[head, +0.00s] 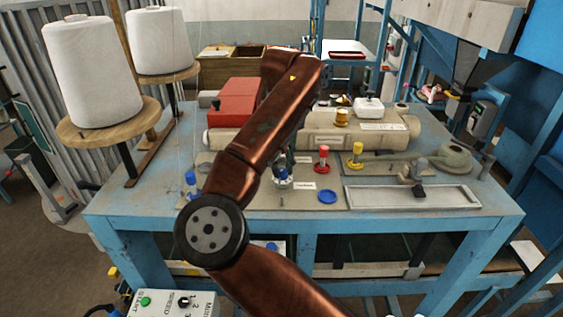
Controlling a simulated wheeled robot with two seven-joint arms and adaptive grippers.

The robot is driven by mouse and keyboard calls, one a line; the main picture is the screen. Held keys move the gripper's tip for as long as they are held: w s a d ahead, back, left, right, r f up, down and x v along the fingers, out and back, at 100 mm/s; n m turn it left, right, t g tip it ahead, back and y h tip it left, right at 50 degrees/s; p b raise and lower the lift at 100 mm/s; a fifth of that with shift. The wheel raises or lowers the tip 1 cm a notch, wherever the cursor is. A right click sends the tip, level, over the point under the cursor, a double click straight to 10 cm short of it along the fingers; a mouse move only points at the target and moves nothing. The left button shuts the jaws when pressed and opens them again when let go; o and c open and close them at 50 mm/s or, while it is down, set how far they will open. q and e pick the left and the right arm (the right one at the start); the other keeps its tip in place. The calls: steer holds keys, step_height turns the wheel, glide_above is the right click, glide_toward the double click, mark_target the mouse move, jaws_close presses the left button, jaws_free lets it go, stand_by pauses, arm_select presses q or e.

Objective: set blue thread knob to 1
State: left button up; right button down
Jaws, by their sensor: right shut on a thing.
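My right arm rises from the bottom centre and bends over the workbench. Its forearm hides much of the right gripper (283,178), which shows only in small part at the forearm's right edge, low over the bench. It is shut on the blue thread knob (282,170), of which only a little blue shows. The knob's setting and marks cannot be read. A red knob (322,158) and a yellow knob (357,154) stand to the right. My left gripper is not in view.
The blue bench (140,213) also bears a blue disc (327,196), another blue-topped part (192,180), a sewing machine (350,137) and a metal tray (412,196). White thread cones (92,70) stand at left. A control box (172,302) is below.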

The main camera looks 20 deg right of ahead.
steer(key=m+p, duration=0.1)
steer(key=m, duration=0.3)
steer(key=shift+r+m, duration=0.1)
steer(key=shift+m, duration=0.2)
steer(key=m+p, duration=0.2)
steer(key=m, duration=0.2)
steer(key=shift+m, duration=0.3)
steer(key=m+p, duration=0.1)
steer(key=m, duration=0.3)
steer(key=shift+m+p, duration=0.5)
steer(key=shift+m, duration=1.3)
steer(key=c, duration=1.8)
jaws_free()
steer(key=shift+a, duration=0.1)
steer(key=shift+c, duration=0.2)
steer(key=shift+o, duration=0.2)
